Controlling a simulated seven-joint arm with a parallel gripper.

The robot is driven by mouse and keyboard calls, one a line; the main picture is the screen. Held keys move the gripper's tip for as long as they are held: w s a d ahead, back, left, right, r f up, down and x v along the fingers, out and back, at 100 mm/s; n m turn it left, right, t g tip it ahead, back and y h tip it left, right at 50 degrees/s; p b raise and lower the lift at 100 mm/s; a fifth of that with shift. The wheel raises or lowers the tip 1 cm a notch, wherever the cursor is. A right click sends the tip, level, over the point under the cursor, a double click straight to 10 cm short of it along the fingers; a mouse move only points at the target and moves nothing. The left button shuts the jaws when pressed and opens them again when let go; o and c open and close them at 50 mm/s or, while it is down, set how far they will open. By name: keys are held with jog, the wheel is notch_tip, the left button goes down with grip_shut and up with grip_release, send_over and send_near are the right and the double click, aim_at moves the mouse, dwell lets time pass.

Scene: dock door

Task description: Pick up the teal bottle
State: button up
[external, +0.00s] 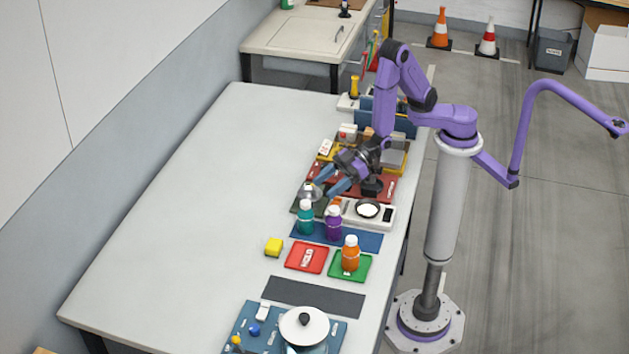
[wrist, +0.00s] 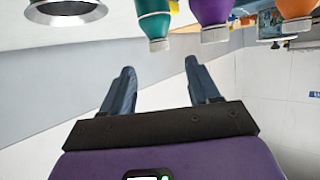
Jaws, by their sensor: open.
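The teal bottle (external: 305,221) with a white cap stands upright on the table, at the left end of a dark blue mat (external: 361,240). In the wrist view, which looks upside down, the teal bottle (wrist: 154,24) shows at the top, cap downward, its far end cut off by the frame edge. My gripper (external: 325,187) is behind the bottle in the external view, with its blue fingers apart and nothing between them. In the wrist view my gripper (wrist: 159,66) is open and empty, with a gap between its fingertips and the teal bottle's cap.
A purple bottle (external: 333,226) stands just right of the teal one. An orange bottle (external: 350,256) stands on a green tray (external: 362,272). A silvery round object (external: 311,191) is close behind the teal bottle. The table's left side is clear.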

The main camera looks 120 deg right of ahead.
aim_at(302, 207)
jog(key=shift+f+x, duration=0.2)
jog(key=shift+x, duration=5.05)
jog(key=shift+s, duration=0.1)
grip_shut()
